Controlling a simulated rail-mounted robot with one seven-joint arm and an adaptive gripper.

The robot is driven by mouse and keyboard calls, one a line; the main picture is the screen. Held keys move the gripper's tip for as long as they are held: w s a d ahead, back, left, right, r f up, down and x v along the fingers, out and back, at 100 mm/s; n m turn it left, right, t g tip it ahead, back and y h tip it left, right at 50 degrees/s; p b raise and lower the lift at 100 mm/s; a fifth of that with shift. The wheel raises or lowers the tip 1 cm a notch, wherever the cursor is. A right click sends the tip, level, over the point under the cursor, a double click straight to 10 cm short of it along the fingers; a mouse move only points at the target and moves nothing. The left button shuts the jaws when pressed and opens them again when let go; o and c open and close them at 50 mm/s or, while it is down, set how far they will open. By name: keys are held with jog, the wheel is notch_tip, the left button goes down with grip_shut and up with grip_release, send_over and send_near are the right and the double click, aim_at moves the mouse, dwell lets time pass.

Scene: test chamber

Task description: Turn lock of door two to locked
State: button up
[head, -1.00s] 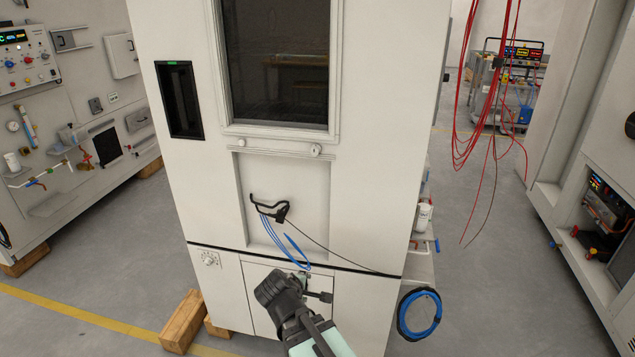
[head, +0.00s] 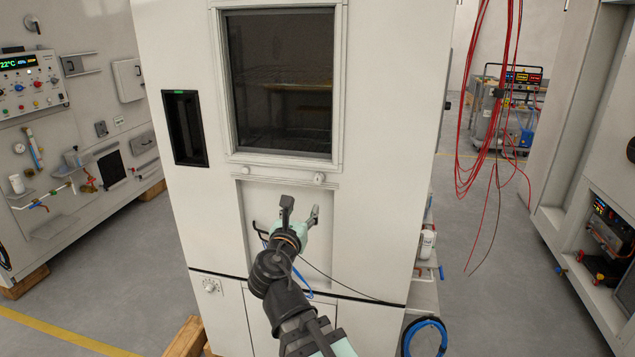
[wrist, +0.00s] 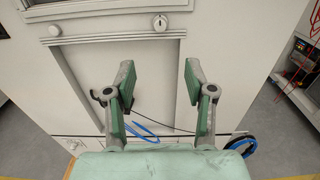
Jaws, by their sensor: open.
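The tall white cabinet (head: 385,150) stands ahead with a dark window (head: 280,90). Below the window is a ledge with two small round knobs. The left knob (head: 270,177) is plain. The right knob (head: 319,178) has a dark mark on its face in the wrist view (wrist: 160,21). No label shows which of them belongs to door two. My gripper (head: 300,210) is open and empty in front of the recessed panel, below the right knob and apart from it. In the wrist view its fingers (wrist: 159,78) point up towards the ledge.
A black handle (wrist: 103,97) with blue cable (wrist: 145,130) sits on the recessed panel behind my gripper. A dial (head: 210,285) is at the lower left of the cabinet. A blue coil (head: 424,337) hangs at the lower right. Red cables (head: 485,110) hang at the right.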

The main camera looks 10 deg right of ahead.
aim_at(317, 181)
jog(key=p+x, duration=0.3)
jog(key=x, duration=1.2)
jog(key=shift+w, duration=0.35)
jog(key=shift+w+d+p, duration=0.35)
jog(key=shift+w, duration=0.2)
grip_shut()
